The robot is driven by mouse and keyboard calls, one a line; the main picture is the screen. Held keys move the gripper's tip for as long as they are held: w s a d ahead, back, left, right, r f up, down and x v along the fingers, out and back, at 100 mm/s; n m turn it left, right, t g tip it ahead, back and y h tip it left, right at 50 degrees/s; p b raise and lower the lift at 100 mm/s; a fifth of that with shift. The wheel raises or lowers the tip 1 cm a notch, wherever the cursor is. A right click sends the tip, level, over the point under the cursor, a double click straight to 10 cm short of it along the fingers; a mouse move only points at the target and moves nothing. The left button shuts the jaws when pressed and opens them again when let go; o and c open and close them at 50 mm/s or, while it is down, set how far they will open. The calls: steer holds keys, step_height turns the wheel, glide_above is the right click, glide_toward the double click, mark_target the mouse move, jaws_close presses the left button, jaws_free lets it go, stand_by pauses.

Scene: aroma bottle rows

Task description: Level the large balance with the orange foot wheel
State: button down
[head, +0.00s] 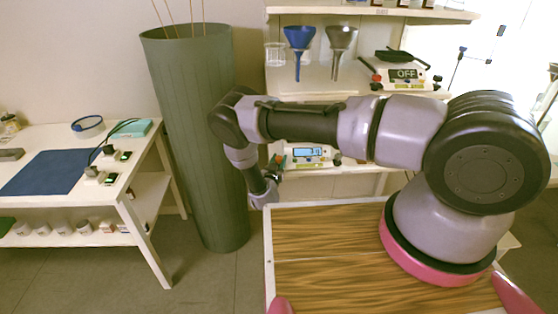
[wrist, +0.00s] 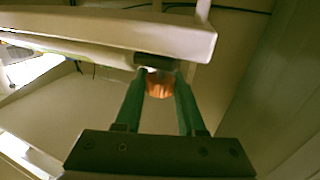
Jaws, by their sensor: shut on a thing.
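A white balance (head: 299,163) with a lit blue display stands on the middle shelf, partly hidden behind my arm. Its display digits are too small to read surely. An orange foot wheel (wrist: 159,87) sits under a pale body's edge in the wrist view. My gripper (wrist: 160,80) has its green fingers on both sides of the wheel and is shut on it. In the head view my gripper (head: 274,172) is at the balance's left front corner. A level bubble cannot be made out.
Another balance (head: 402,74), its display reading OFF, stands on the shelf above. Blue (head: 299,40) and grey (head: 341,42) funnels hang near it. A tall green bin (head: 205,140) stands close left of my forearm. A white side table (head: 128,205) is farther left.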

steer(key=m+g+h, duration=0.2)
steer(key=h, duration=0.1)
steer(key=m+g+h, duration=0.2)
steer(key=m+h, duration=0.1)
steer(key=shift+a+h, duration=0.1)
steer(key=shift+h, duration=0.2)
steer(key=shift+m+g+h, duration=2.1)
steer(key=shift+m+g, duration=0.2)
steer(key=shift+g, duration=0.6)
steer(key=shift+m+g, duration=0.3)
steer(key=shift+g, duration=0.2)
steer(key=c, duration=0.5)
jaws_free()
